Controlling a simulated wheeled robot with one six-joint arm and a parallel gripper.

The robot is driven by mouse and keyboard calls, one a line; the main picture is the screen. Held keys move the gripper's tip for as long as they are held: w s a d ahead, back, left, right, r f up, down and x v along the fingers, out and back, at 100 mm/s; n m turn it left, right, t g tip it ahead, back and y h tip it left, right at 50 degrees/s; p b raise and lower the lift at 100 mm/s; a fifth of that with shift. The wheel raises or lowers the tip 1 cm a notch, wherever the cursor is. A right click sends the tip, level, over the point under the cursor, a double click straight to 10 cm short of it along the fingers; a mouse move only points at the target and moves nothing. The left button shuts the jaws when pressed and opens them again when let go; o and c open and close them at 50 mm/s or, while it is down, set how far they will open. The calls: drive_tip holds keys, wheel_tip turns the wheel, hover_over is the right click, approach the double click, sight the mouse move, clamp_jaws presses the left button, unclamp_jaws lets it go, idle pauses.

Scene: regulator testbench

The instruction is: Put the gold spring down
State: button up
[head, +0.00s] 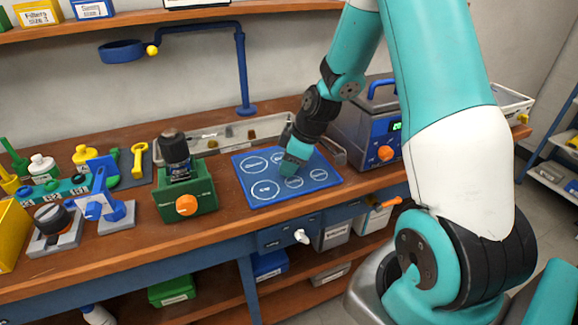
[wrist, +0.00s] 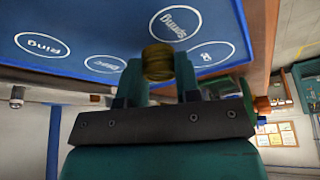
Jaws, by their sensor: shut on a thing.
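The gold spring (wrist: 158,60) sits between the two fingers of my gripper (wrist: 158,78) in the wrist view, small and ribbed. My gripper is shut on it. The blue mat (wrist: 75,18) fills the top of that view, with white labelled circles. The spring overlaps the edge of the circle marked Spring (wrist: 175,24); I cannot tell whether it touches the mat. In the head view my gripper (head: 289,171) is low over the blue mat (head: 245,192), among its circles. The spring is hidden there.
A long metal tray (head: 213,133) with small parts lies behind the mat. A green fixture (head: 187,203) holding a black part stands left of it. A grey box with an orange knob (head: 386,153) stands right. A blue lamp-like stand (head: 242,75) rises behind.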

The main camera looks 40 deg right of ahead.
drive_tip(key=shift+f, duration=0.5)
drive_tip(key=shift+f, duration=0.1)
drive_tip(key=o, duration=0.9)
